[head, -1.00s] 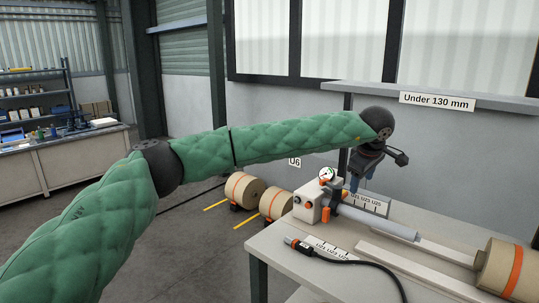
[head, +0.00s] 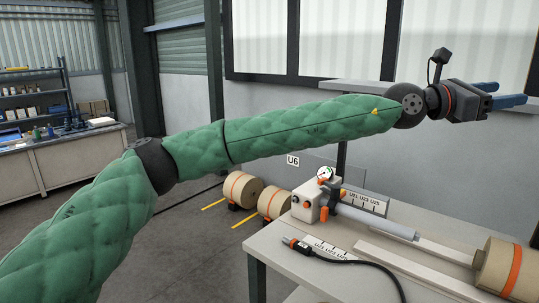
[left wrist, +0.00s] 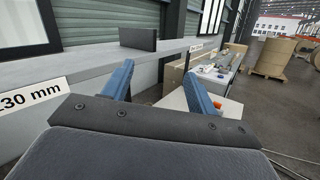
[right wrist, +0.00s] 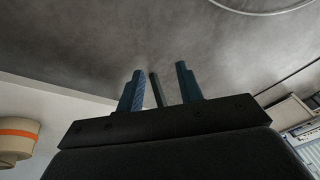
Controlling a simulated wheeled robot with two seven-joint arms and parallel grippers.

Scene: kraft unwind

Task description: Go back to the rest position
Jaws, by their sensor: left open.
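My left gripper (head: 510,94) is stretched out at the right of the head view, in front of the wall ledge (head: 350,86). Its two blue fingers are apart. The left wrist view shows the same open fingers (left wrist: 160,84) with nothing between them. My right gripper (right wrist: 160,82) shows only in the right wrist view. Its fingers are apart over grey floor. A thin dark bar shows between them, and it looks like something behind rather than held.
The table (head: 290,262) carries a white unit with a gauge (head: 314,198), a grey shaft (head: 378,222), a black hose (head: 372,264) and a kraft roll (head: 497,268). A dark upright plate (left wrist: 138,38) is on the ledge.

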